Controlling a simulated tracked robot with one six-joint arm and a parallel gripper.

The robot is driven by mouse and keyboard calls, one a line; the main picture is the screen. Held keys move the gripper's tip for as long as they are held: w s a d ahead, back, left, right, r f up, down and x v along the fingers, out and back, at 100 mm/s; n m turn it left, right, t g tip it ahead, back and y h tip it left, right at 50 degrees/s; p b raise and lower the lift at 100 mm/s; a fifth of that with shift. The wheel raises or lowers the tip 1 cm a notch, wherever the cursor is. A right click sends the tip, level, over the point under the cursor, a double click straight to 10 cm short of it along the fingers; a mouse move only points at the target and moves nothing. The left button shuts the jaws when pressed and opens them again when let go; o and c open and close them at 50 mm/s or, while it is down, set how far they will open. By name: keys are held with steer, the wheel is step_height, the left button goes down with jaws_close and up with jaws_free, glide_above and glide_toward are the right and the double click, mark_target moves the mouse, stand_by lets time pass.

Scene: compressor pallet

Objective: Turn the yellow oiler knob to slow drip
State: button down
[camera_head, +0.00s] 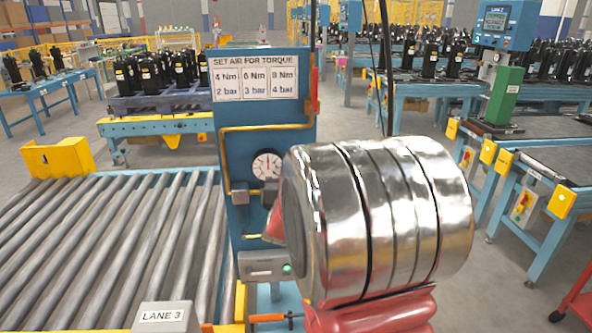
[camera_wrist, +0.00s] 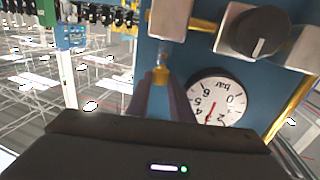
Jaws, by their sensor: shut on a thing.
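The yellow oiler knob (camera_wrist: 160,76) shows in the wrist view, small, below a metal block on the blue panel. My gripper (camera_wrist: 161,84) has its two dark fingers converged on the knob, with the tips at its sides. The gripper is shut on the knob, and the fingers cover part of it. Its setting cannot be read. In the head view my shiny arm link hides the gripper, and I cannot make out the knob there.
The blue panel (camera_head: 262,110) carries a torque sign (camera_head: 254,78), a yellow pipe and a round gauge (camera_head: 267,166). Close to my fingers are the gauge (camera_wrist: 215,100) and a black knob (camera_wrist: 258,32). A roller conveyor (camera_head: 110,245) lies left of the panel.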

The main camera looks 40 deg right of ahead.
steer(key=shift+w+a, duration=0.1)
steer(key=shift+a, duration=0.1)
steer(key=c, duration=1.6)
jaws_free()
steer(key=shift+o, duration=0.2)
